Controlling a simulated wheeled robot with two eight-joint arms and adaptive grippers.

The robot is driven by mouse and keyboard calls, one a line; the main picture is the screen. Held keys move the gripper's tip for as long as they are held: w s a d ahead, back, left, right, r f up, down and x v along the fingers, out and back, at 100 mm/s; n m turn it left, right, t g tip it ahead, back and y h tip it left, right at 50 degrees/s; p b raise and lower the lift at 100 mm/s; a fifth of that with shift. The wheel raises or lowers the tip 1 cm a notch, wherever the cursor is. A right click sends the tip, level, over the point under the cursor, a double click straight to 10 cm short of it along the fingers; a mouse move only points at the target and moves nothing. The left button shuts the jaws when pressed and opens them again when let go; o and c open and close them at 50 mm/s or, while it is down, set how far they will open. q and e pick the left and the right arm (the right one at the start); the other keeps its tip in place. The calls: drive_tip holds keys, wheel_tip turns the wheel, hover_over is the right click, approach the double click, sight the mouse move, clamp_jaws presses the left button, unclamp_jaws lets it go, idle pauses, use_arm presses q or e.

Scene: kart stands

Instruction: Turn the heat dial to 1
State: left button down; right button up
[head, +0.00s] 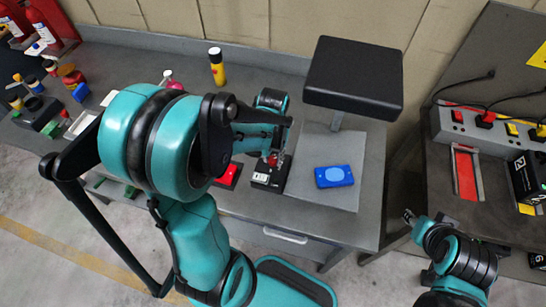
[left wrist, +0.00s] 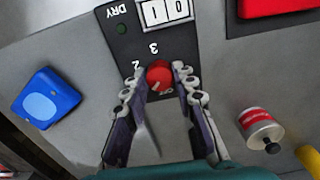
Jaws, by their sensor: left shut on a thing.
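The red heat dial (left wrist: 160,77) sits on a black control box (left wrist: 121,45) marked DRY, with 2 and 3 beside the dial and a white number display. The figures appear upside down in the left wrist view. A pale mark on the dial points toward its lower left there; the 1 is not readable. My left gripper (left wrist: 159,82) is shut on the dial, one finger on each side. In the head view the box (head: 268,180) stands on the grey bench, with my left gripper (head: 274,158) over it. My right gripper (head: 408,216) is apart, at the lower right.
A blue device (head: 334,176) lies on the grey base of a stand with a black pad (head: 353,77). A red thing (head: 229,176) is just left of the box. A yellow bottle (head: 217,67) stands behind. A second bench with a power strip (head: 486,124) is at right.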

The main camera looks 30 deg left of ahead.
sight(273, 159)
use_arm(q)
drive_tip(key=shift+m, duration=1.2)
drive_tip(key=c, duration=1.2)
unclamp_jaws()
drive_tip(key=shift+r, duration=0.1)
wheel_tip(273, 159, up, 12)
